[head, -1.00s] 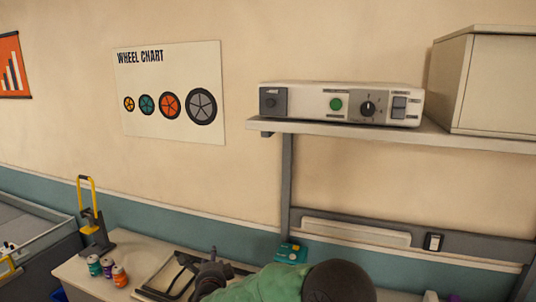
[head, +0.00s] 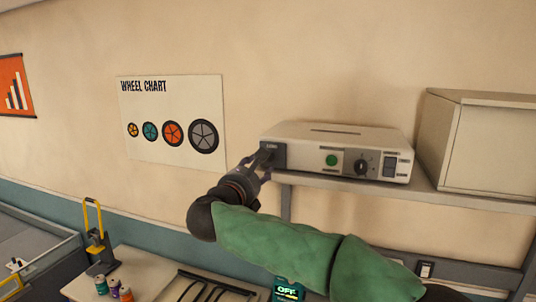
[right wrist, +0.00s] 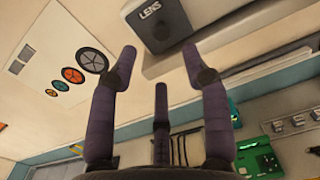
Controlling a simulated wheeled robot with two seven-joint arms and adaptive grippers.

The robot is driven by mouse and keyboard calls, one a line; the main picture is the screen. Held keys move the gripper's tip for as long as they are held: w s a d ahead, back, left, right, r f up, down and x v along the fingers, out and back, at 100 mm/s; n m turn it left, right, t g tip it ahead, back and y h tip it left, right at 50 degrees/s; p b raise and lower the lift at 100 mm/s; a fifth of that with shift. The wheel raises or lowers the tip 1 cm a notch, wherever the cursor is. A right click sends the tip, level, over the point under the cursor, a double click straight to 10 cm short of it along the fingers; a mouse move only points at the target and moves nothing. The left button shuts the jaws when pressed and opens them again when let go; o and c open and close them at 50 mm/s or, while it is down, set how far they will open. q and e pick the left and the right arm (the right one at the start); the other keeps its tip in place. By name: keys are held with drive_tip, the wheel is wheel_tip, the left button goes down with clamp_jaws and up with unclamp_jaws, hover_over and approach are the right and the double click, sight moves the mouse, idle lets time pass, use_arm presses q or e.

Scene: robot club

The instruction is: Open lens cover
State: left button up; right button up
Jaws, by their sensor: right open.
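A white box-shaped device (head: 340,140) sits on the wall shelf. At the left end of its front is a dark square lens cover (head: 278,157), partly hidden by my right gripper (head: 262,160). In the right wrist view the lens cover (right wrist: 158,32), marked LENS, lies beyond the fingertips and appears shut. My right gripper (right wrist: 160,58) is open and empty, its fingers spread to either side below the cover. Whether a fingertip touches the cover, I cannot tell. The device front also carries a green button (head: 331,160), a knob (head: 361,166) and a switch (head: 390,167). My left gripper is out of view.
The shelf (head: 440,198) runs under the device, with a large beige box (head: 490,145) at right. Below are a worktop with several cans (head: 113,287) and a small teal unit (head: 287,291) reading OFF.

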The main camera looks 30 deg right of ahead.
sight(270, 157)
drive_tip(key=p+x, duration=0.3)
drive_tip(key=x, duration=0.6)
drive_tip(key=shift+a, duration=0.1)
clamp_jaws()
drive_tip(key=shift+s, duration=0.1)
